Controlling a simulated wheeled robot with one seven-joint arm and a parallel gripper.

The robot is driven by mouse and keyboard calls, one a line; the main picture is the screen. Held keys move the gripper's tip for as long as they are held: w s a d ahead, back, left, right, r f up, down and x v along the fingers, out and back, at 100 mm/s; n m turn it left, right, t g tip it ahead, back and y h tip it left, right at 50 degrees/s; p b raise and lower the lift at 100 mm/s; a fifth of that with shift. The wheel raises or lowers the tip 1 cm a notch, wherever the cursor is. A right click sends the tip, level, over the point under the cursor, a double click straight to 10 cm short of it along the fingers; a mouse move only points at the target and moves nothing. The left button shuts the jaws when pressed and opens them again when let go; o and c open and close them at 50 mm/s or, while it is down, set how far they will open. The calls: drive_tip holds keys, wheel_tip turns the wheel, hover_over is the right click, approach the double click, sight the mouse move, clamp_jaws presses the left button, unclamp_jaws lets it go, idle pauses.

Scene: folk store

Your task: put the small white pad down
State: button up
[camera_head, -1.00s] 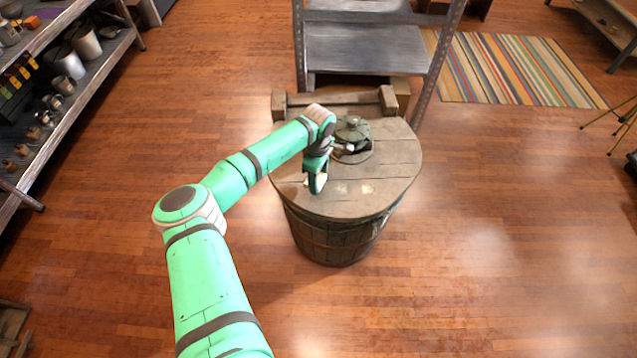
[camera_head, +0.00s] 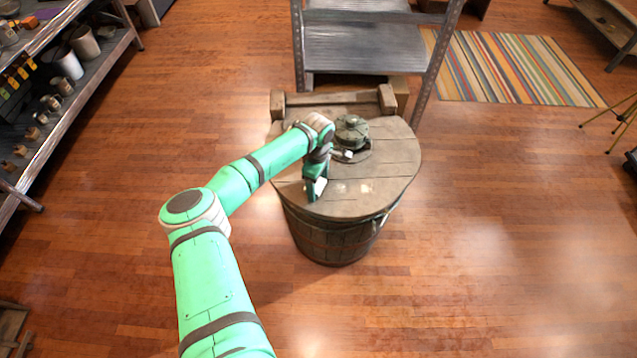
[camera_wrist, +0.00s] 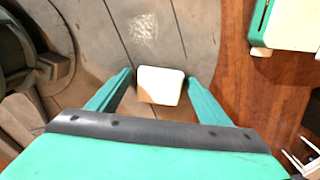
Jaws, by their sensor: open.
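The small white pad (camera_wrist: 161,85) lies between the fingertips of my gripper (camera_wrist: 159,78) in the wrist view, with a narrow gap on each side. In the head view a bit of the pad (camera_head: 320,187) shows at the fingertips. My gripper (camera_head: 315,190) is open and low over the front left part of the wooden barrel top (camera_head: 375,184). The pad appears to be on or very close to the barrel top; the exact contact is hard to tell.
A dark green lidded object (camera_head: 351,130) stands on the barrel top behind my gripper. A wooden piece (camera_head: 335,99) and a metal shelf (camera_head: 360,50) are behind the barrel. The barrel top's right side is clear. A loaded shelf (camera_head: 85,75) stands at the left.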

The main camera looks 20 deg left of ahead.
sight(318, 185)
wheel_tip(318, 185, up, 12)
drive_tip(key=shift+r, duration=0.15)
idle(0.3)
idle(0.4)
